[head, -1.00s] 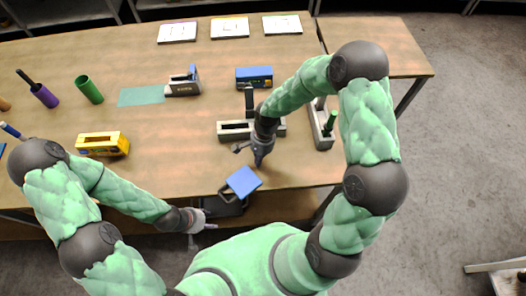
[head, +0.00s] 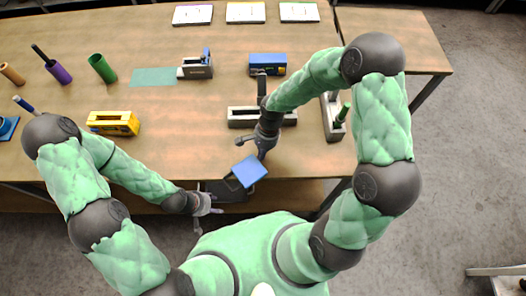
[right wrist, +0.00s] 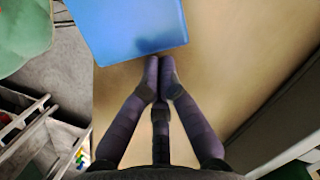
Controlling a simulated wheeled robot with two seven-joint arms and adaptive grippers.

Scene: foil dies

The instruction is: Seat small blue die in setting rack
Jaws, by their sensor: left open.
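A flat blue square (head: 249,171) shows over the table's front edge, with a dark frame behind it. It fills the top of the right wrist view (right wrist: 125,22). My right gripper (head: 252,152) is at its upper corner; the fingertips (right wrist: 160,64) appear beside its edge, and contact is unclear. A grey slotted rack (head: 240,118) lies behind this gripper, partly hidden by my arm. A second grey rack (head: 334,133) holds a green piece. A slim blue cylinder (head: 22,103) is at far left. I cannot tell which blue thing is the small die. My left gripper (head: 212,220) is open and empty near the front edge.
A yellow box (head: 113,123), blue box (head: 268,64) and grey device (head: 196,69) stand on the table. Purple (head: 59,72) and green (head: 103,68) cylinders stand at left. White plates (head: 246,12) lie at the back. The middle table is fairly clear.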

